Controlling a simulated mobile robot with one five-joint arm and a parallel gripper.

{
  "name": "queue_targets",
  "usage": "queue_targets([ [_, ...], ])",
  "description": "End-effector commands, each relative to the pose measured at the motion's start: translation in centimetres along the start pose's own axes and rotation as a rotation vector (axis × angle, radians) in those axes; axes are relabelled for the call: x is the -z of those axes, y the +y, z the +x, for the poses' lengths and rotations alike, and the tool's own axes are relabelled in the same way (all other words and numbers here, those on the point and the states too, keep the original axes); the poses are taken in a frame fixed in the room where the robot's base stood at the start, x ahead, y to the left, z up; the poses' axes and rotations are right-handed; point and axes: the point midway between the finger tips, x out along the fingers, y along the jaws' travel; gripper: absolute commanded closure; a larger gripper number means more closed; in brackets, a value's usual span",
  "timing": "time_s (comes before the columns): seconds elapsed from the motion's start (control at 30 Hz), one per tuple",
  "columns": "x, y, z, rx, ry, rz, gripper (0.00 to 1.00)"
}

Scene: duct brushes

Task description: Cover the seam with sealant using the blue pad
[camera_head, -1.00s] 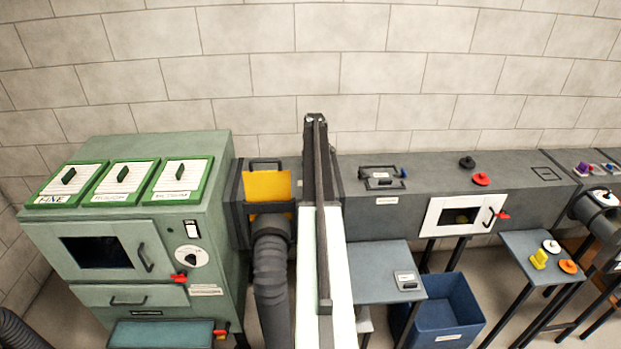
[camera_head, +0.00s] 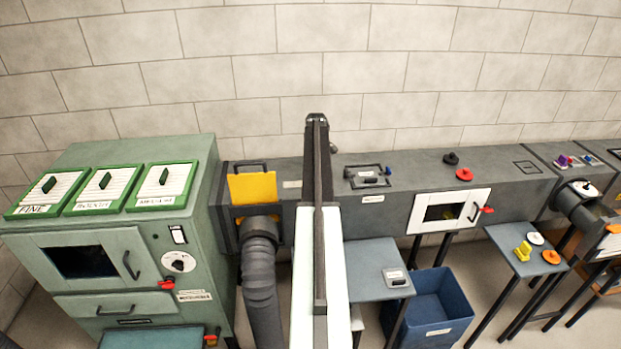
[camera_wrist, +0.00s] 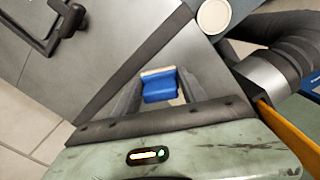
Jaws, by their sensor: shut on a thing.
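The blue pad (camera_wrist: 160,88) is between the two fingers of my gripper (camera_wrist: 158,88) in the wrist view, with a pale beige strip along its far edge. My gripper is shut on it. A grey duct (camera_wrist: 130,30) lies beyond, crossed by a dark diagonal band (camera_wrist: 135,70); I cannot tell whether this is the seam. I cannot tell whether the pad touches the duct. In the head view the grey duct (camera_head: 410,200) runs along the wall, and my upright arm covers part of it. My gripper and the pad cannot be made out there.
A green machine (camera_head: 115,235) stands at the left. A yellow plate (camera_head: 252,187) and a corrugated hose (camera_head: 260,270) are left of my arm. A grey side table (camera_head: 370,262), a blue bin (camera_head: 440,305) and a small table (camera_head: 510,240) with knobs stand to the right.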

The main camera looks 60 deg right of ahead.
Motion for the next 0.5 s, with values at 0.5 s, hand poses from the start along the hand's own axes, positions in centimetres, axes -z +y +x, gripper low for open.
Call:
queue_targets([
  [0.5,-0.1,0.0,-3.1,-0.001,-0.001,0.001,0.83],
])
